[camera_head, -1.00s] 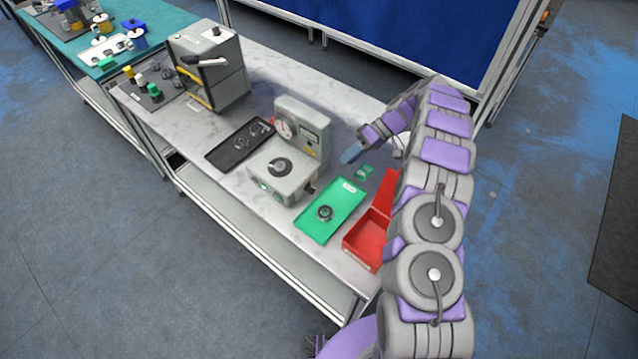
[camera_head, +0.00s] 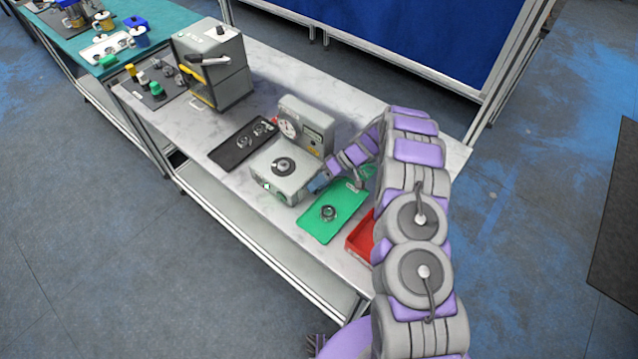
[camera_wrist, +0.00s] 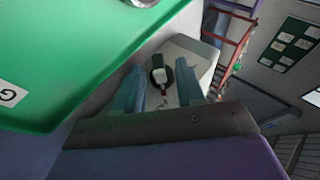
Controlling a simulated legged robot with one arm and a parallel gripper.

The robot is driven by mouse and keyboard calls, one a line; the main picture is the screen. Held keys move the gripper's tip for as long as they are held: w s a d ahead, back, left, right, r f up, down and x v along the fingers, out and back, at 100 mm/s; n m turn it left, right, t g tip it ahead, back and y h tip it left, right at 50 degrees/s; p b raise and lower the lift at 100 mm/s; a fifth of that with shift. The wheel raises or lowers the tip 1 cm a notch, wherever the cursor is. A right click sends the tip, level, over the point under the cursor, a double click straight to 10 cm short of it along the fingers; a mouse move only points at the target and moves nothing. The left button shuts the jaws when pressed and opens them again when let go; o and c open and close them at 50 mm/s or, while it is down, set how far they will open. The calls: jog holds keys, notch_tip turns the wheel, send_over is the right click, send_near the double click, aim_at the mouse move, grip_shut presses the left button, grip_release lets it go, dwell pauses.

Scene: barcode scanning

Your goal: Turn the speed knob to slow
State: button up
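The grey machine (camera_head: 300,181) stands on the bench with a round dial and a dark disc on top. In the wrist view, a dark knob with a pale bar (camera_wrist: 159,76) sits on the machine's grey side (camera_wrist: 198,52); I take it for the speed knob. A small red mark shows near it. My gripper (camera_wrist: 160,82) has its two teal fingers apart, one on each side of the knob in the picture. I cannot tell whether they touch it. In the head view my gripper (camera_head: 318,184) is at the machine's right side and hides the knob.
A green tray (camera_head: 346,197) with a round metal part lies close beside my gripper and fills the upper left of the wrist view. A red bin (camera_head: 360,240) is partly behind my arm. A black tray (camera_head: 232,154) lies left of the machine. A grey boxy device (camera_head: 228,85) stands farther back.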

jog(key=shift+d, duration=0.1)
jog(key=c, duration=0.7)
